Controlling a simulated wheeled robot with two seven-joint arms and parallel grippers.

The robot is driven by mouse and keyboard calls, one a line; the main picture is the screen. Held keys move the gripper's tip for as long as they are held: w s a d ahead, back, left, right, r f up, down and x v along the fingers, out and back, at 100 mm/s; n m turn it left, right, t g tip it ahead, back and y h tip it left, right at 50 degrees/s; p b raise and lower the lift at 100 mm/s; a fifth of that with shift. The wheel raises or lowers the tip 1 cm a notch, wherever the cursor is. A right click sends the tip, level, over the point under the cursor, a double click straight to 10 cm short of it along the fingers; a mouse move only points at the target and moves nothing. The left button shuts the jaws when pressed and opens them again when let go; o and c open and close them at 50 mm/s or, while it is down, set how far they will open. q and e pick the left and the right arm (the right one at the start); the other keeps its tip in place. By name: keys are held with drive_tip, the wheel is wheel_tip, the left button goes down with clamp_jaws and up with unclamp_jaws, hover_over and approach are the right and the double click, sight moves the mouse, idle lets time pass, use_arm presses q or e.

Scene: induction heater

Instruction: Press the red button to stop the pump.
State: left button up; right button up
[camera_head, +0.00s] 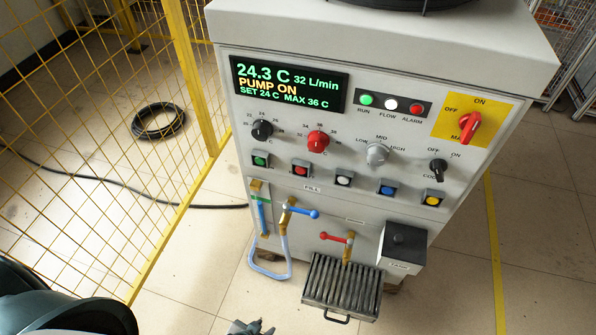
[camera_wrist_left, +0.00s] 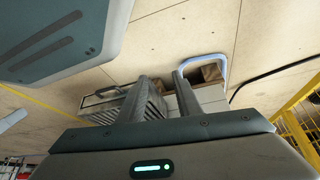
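The red button (camera_head: 301,169) is a square push button with a dark frame in the button row on the front of the white pump cabinet (camera_head: 290,105). It is second from the left, between the green button (camera_head: 260,160) and the white button (camera_head: 344,179). The display (camera_head: 288,86) reads PUMP ON. My left gripper (camera_head: 250,327) shows only in part at the bottom edge, low in front of the cabinet and well below the button. In the left wrist view its two fingers (camera_wrist_left: 166,91) are apart with nothing between them. My right gripper is not in view.
Blue (camera_head: 303,211) and red (camera_head: 335,237) valve levers, a pale blue hose loop (camera_head: 270,268), a slatted tray (camera_head: 341,287) and a dark box (camera_head: 403,245) are at the lower front. Knobs sit above the buttons. A yellow mesh fence (camera_head: 95,130) stands left.

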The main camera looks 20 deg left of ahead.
use_arm(q)
drive_tip(key=shift+s+a+f, duration=0.1)
drive_tip(key=shift+s, duration=0.2)
clamp_jaws()
drive_tip(key=shift+s+a+f, duration=0.15)
drive_tip(key=shift+s+f, duration=0.05)
drive_tip(key=shift+s, duration=0.45)
drive_tip(key=shift+w, duration=0.1)
drive_tip(key=shift+w+r, duration=0.3)
drive_tip(key=shift+w, duration=0.55)
drive_tip(key=shift+s, duration=0.1)
drive_tip(key=shift+s+f, duration=0.35)
drive_tip(key=shift+s, duration=0.55)
